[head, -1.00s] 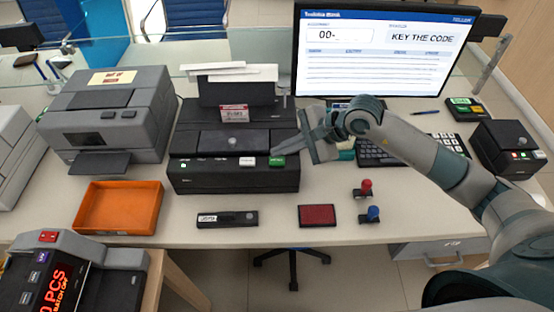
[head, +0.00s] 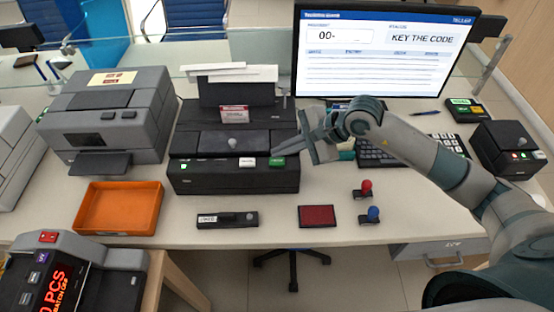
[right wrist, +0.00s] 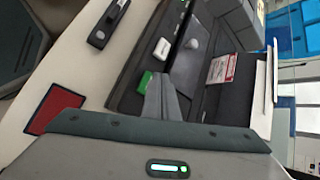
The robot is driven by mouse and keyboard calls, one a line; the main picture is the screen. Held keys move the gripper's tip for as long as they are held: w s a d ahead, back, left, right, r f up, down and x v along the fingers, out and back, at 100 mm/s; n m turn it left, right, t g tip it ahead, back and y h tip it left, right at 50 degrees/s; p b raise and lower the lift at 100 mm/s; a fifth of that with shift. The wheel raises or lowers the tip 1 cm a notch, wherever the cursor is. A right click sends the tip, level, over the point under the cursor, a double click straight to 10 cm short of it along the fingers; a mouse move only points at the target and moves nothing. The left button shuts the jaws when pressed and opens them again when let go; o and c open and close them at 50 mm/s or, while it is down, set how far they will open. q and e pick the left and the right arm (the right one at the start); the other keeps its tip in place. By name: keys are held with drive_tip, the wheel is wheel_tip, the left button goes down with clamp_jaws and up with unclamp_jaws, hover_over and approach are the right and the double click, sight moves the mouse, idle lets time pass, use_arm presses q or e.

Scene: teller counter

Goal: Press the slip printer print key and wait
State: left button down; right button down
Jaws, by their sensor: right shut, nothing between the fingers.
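The slip printer (head: 215,181) is a black box with paper standing at its back. A white key (head: 247,162) and a green key (head: 277,162) sit on its front right edge. A small lamp at the front left glows green. My right gripper (head: 281,154) is shut and empty, with its fingertips at the green key. In the right wrist view, the fingers (right wrist: 163,98) partly cover the green key (right wrist: 145,81), and the white key (right wrist: 162,48) is clear of them. I cannot tell whether the fingertips touch the green key. My left gripper is not in view.
The monitor (head: 385,50) reads "KEY THE CODE" behind my right arm. A grey printer (head: 108,115) and an orange tray (head: 118,207) stand to the left.

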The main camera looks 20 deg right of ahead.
sight(282, 162)
drive_tip(key=shift+f, duration=0.1)
idle(0.7)
drive_tip(key=shift+f+b, duration=0.35)
drive_tip(key=shift+b, duration=0.35)
drive_tip(key=shift+f+b, duration=0.45)
drive_tip(key=shift+b, duration=0.15)
idle(0.9)
drive_tip(key=shift+r, duration=0.9)
drive_tip(key=shift+r+p, duration=1.1)
drive_tip(key=shift+r, duration=1.4)
drive_tip(key=shift+s+f, duration=0.1)
